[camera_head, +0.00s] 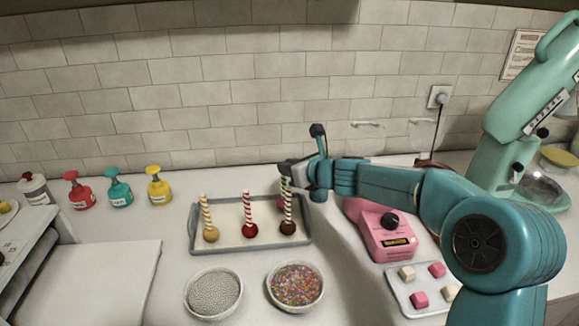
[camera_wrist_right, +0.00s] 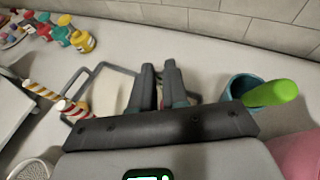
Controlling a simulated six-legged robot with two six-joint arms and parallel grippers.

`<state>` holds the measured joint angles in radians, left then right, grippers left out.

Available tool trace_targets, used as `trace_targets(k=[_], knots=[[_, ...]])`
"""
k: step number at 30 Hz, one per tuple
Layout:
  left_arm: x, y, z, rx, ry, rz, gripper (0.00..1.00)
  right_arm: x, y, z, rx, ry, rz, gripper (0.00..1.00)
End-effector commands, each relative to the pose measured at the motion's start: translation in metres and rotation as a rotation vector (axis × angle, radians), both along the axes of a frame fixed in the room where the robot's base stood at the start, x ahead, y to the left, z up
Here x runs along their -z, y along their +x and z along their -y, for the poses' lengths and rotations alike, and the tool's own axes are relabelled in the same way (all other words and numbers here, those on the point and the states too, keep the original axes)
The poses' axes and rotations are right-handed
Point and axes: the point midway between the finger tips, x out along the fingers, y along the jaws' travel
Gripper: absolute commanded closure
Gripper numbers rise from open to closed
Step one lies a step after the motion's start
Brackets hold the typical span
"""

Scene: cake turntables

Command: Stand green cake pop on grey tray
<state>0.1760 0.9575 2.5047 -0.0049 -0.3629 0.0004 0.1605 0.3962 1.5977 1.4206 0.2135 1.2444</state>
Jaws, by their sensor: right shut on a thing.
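A grey tray (camera_head: 199,243) stands at the back middle of the counter. A cake pop with a yellow striped stick (camera_head: 210,234) and one with a red striped stick (camera_head: 250,230) stand upright on it. The green cake pop (camera_head: 287,227), with a dark brown ball and an upright striped stick, is at the tray's right end; I cannot tell whether its ball touches the tray. My right gripper (camera_head: 287,172) is shut on the top of its stick. In the right wrist view the fingers (camera_wrist_right: 161,82) are close together and the pop is hidden. My left gripper is not in view.
Bowls of pale beads (camera_head: 212,292) and coloured sprinkles (camera_head: 296,286) stand in front of the tray. A pink scale (camera_head: 386,235) is at the right, near a tray of pink and white cubes (camera_head: 420,288). A green item stands in a teal cup (camera_wrist_right: 240,84) beside my right gripper.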

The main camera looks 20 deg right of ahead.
Motion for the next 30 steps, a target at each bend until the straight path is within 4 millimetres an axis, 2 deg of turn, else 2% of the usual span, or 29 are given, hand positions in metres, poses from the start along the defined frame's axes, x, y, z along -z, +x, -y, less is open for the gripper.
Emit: trace_targets(k=[3,9,10,12,23,26,30], knots=[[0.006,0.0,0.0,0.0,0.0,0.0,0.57,0.006,0.0,0.0,0.0,0.0,0.0,1.0],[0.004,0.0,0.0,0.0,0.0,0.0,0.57,0.004,0.0,0.0,0.0,0.0,0.0,1.0],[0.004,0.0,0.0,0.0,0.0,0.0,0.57,0.004,0.0,0.0,0.0,0.0,0.0,0.8],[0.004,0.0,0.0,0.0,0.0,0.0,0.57,0.004,0.0,0.0,0.0,0.0,0.0,0.57],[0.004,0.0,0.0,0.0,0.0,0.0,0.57,0.002,-0.004,0.001,0.001,0.0,0.001,0.56],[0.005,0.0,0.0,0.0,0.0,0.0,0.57,-0.004,-0.015,0.004,0.001,-0.001,0.002,0.56],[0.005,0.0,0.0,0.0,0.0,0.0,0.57,-0.018,-0.046,0.012,0.003,0.0,0.003,0.56]])
